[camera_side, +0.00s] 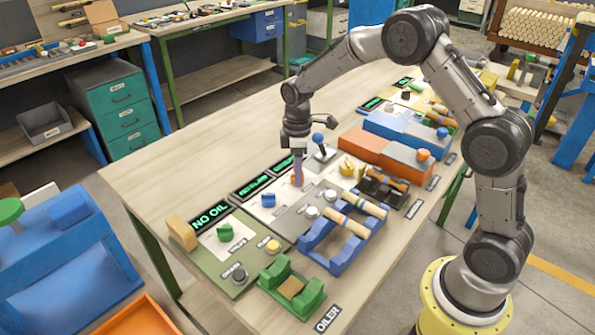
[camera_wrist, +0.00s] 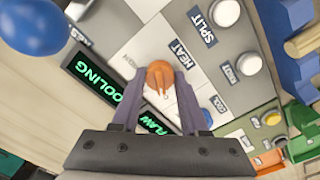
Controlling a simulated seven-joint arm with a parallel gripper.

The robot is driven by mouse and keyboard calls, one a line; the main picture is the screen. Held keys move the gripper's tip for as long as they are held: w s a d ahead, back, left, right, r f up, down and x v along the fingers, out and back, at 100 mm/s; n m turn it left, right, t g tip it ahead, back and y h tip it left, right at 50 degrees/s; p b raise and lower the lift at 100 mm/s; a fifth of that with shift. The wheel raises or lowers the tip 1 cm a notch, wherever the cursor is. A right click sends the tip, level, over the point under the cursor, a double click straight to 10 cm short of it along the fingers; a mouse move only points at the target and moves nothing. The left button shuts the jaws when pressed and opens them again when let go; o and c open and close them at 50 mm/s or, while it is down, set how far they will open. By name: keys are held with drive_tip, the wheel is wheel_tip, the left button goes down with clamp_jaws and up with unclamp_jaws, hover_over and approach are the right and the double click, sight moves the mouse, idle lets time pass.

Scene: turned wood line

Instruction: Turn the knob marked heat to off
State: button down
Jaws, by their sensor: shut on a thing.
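The orange heat knob (camera_wrist: 160,75) sits on a pale panel in the wrist view, beside a dark label reading HEAT (camera_wrist: 182,53). My gripper (camera_wrist: 160,98) has one finger on each side of this knob and is shut on it. In the side view my gripper (camera_side: 297,163) points straight down over the panel, and the orange knob (camera_side: 297,180) shows between its fingertips. The small setting marks around the knob are too faint to read, so I cannot tell which setting it points to.
A screen reading COOLING (camera_wrist: 95,78) lies beside the knob. A blue-topped lever (camera_side: 318,138) stands close behind my gripper. A blue knob (camera_side: 268,200), a green knob (camera_side: 224,231) and a blue rack with wooden rods (camera_side: 318,238) are nearby. The table's left part is bare.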

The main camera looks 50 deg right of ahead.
drive_tip(key=shift+r+n, duration=0.1)
drive_tip(key=shift+n, duration=0.2)
idle(0.4)
drive_tip(key=shift+c, duration=2.1)
unclamp_jaws()
wheel_tip(320, 180, up, 14)
